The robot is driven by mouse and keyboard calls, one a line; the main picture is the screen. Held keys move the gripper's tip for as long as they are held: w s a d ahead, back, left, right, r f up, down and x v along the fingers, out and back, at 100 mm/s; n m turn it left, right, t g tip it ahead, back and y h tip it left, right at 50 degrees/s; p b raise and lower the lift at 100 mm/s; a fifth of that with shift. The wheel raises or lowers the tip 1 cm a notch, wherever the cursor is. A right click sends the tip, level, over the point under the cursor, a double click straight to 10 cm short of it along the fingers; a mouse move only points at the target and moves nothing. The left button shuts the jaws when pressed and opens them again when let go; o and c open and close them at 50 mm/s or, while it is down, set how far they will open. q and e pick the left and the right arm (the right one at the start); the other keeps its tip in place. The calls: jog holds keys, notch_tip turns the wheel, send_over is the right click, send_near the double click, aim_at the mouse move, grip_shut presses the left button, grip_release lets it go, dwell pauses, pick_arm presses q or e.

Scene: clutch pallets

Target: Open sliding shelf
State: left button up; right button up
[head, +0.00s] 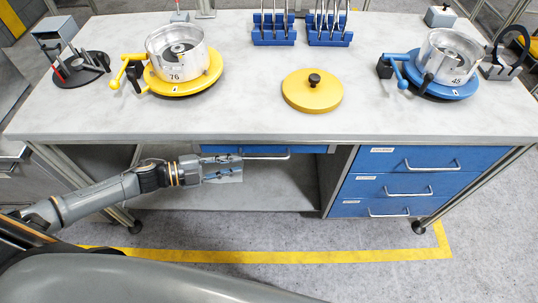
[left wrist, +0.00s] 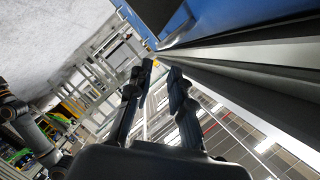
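A shallow blue sliding shelf (head: 312,149) sits shut under the middle of the tabletop, with a pale bar handle (head: 268,157) on its front. My left gripper (head: 240,168) is in front of and below the tabletop's front edge, near the left end of that handle. In the left wrist view its two dark fingers (left wrist: 161,70) are apart, with nothing seen between them. A blue surface (left wrist: 250,18) and long grey edges pass close by them in that view. Whether a finger touches the handle cannot be told. My right gripper is out of view.
On the table (head: 240,118) are a yellow fixture (head: 205,82), a yellow lid (head: 312,97), blue racks (head: 273,38) and a blue fixture (head: 440,88). A blue drawer cabinet (head: 405,185) stands at right. Floor in front is clear, with a yellow line (head: 290,257).

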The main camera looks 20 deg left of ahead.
aim_at(264, 159)
pick_arm(q)
jog(key=p+x, duration=0.1)
jog(key=x, duration=0.9)
jog(key=shift+w+a, duration=0.1)
jog(key=shift+w, duration=0.05)
jog(key=shift+w+d+f, duration=0.2)
jog(key=shift+w+d, duration=0.1)
jog(key=shift+d, duration=0.1)
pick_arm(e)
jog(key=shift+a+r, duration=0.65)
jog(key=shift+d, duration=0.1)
pick_arm(q)
grip_shut()
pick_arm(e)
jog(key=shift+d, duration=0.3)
